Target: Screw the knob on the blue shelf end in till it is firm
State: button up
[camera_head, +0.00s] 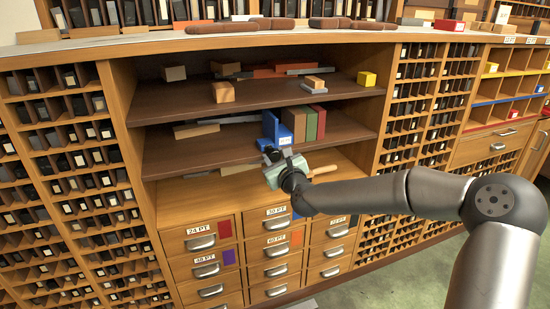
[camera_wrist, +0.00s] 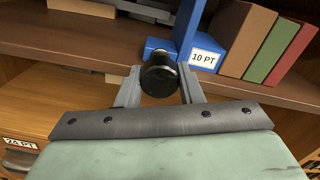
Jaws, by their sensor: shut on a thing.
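The blue shelf end (camera_head: 270,126) stands on the lower shelf, at the left of a row of book-like blocks. In the wrist view the blue shelf end (camera_wrist: 187,25) has a low foot with a "10 PT" label. A black round knob (camera_wrist: 159,75) sits at the front of the foot, facing me. My gripper (camera_wrist: 160,88) has one finger on each side of the knob and is shut on it. In the head view my gripper (camera_head: 283,160) is at the shelf's front edge, and the knob is mostly hidden there.
Tan, green and red blocks (camera_wrist: 282,50) stand close to the right of the shelf end. The shelf edge (camera_wrist: 50,50) runs just behind my fingers. Drawers (camera_head: 270,225) lie below, and another shelf (camera_head: 240,95) with loose blocks is above.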

jog(key=shift+f+m, duration=0.1)
jog(key=shift+m, duration=0.2)
jog(key=o, duration=1)
jog(key=shift+c, duration=0.2)
jog(key=shift+s+d, duration=0.1)
jog(key=p+v, duration=0.3)
jog(key=v, duration=1.4)
jog(key=shift+s, duration=0.15)
